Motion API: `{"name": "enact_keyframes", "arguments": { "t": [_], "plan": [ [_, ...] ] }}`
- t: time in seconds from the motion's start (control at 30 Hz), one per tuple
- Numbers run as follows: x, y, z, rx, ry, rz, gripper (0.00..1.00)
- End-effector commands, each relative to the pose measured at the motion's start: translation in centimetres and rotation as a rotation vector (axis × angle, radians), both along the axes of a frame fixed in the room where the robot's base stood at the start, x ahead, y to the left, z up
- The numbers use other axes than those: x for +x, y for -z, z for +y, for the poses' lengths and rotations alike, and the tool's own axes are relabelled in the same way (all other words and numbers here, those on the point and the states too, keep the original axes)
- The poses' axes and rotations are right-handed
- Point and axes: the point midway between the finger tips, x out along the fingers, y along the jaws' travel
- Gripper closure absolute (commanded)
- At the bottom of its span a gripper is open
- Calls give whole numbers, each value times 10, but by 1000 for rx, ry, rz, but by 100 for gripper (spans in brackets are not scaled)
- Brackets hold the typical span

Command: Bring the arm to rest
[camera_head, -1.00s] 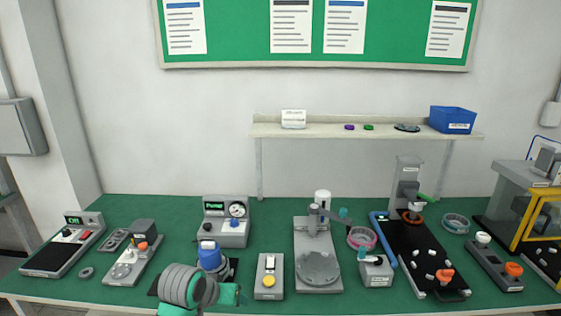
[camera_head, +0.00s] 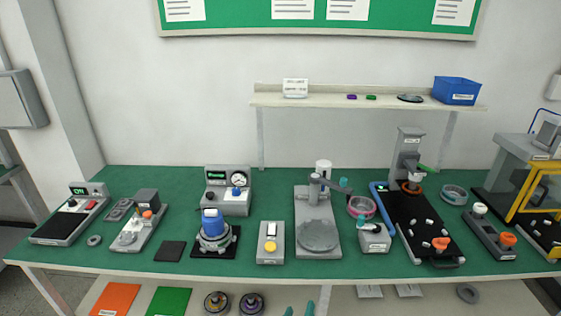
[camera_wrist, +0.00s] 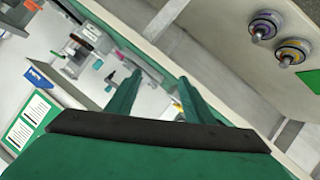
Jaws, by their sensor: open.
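My gripper (camera_head: 299,310) shows only as two teal fingertips at the bottom edge of the head view, in front of the bench and below its top. In the wrist view my gripper (camera_wrist: 155,82) has its two green fingers apart, with nothing between them. The rest of my arm is out of the head view.
The green-topped bench (camera_head: 190,274) carries several devices, among them a blue-topped motor unit (camera_head: 214,230), a switch box (camera_head: 271,243) and a black-bedded press (camera_head: 418,226). A lower shelf (camera_head: 340,300) holds an orange sheet (camera_head: 116,299), a green sheet (camera_head: 169,302) and two round parts (camera_head: 217,302).

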Motion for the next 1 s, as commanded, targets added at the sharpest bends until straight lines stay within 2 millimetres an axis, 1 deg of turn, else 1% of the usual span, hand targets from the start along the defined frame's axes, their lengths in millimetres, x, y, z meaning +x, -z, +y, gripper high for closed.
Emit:
{"name": "enact_keyframes", "arguments": {
  "t": [0.03,0.17,0.2,0.27,0.4,0.53,0.67,0.7,0.77,0.8,0.87,1.0],
  "plan": [
    [-15,10,-6,-6,-17,0,53],
    [-48,26,-10,-5,-71,-19,53],
    [-59,30,-11,1,-86,-25,53],
    [-77,36,-10,10,-109,-31,53],
    [-120,48,-7,47,-156,-46,53],
    [-162,53,-2,94,-188,-61,53],
    [-204,54,7,156,-211,-78,53],
    [-217,53,10,176,-215,-84,53],
    [-237,50,15,210,-218,-93,53],
    [-249,48,18,233,-217,-101,53],
    [-268,43,23,270,-215,-113,53],
    [-310,27,34,356,-196,-145,53]
  ]
}}
